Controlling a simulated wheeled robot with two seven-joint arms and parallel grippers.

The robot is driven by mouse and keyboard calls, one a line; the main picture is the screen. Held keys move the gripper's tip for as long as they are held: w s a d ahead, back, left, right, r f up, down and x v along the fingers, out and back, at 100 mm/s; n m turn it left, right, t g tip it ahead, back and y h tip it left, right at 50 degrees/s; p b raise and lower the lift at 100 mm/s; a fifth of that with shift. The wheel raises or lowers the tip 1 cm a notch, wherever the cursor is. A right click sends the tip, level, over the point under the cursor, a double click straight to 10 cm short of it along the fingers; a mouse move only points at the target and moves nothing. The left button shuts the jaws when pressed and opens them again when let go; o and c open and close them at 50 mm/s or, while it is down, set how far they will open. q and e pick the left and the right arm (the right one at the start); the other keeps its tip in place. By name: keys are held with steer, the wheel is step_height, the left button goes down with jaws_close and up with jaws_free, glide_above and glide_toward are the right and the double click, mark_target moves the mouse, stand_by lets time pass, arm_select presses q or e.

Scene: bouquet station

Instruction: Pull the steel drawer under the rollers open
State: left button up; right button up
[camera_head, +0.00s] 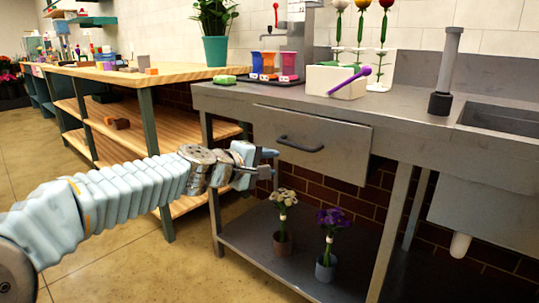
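The steel drawer (340,152) is set under the front edge of the steel counter and looks shut. Its dark bar handle (299,146) runs across the front, left of the middle. My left gripper (271,163) reaches in from the left, a little below and left of the handle. Its two fingers are apart with nothing seen between them, and they point right toward the drawer front. Whether a fingertip touches the front is hard to tell. No rollers can be made out above the drawer. My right gripper is not in view.
The counter (407,114) carries a tray of coloured cups, a white box (336,82) with a purple tool, and flower stands. Two potted flowers (326,248) stand on the lower shelf. A sink (500,117) is at right, a wooden shelf table (150,80) at left.

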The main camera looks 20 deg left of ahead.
mark_target(294, 146)
arm_select(q)
steer(key=shift+t, duration=0.4)
steer(key=w+d, duration=0.1)
steer(key=w, duration=0.3)
steer(key=w+d+p, duration=0.1)
steer(key=w, duration=0.3)
steer(key=w+d+p, duration=0.1)
steer(key=w, duration=0.3)
steer(key=shift+d+r, duration=0.2)
steer(key=shift+r, duration=0.05)
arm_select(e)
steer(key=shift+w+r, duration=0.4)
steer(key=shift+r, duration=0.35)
arm_select(q)
jaws_close()
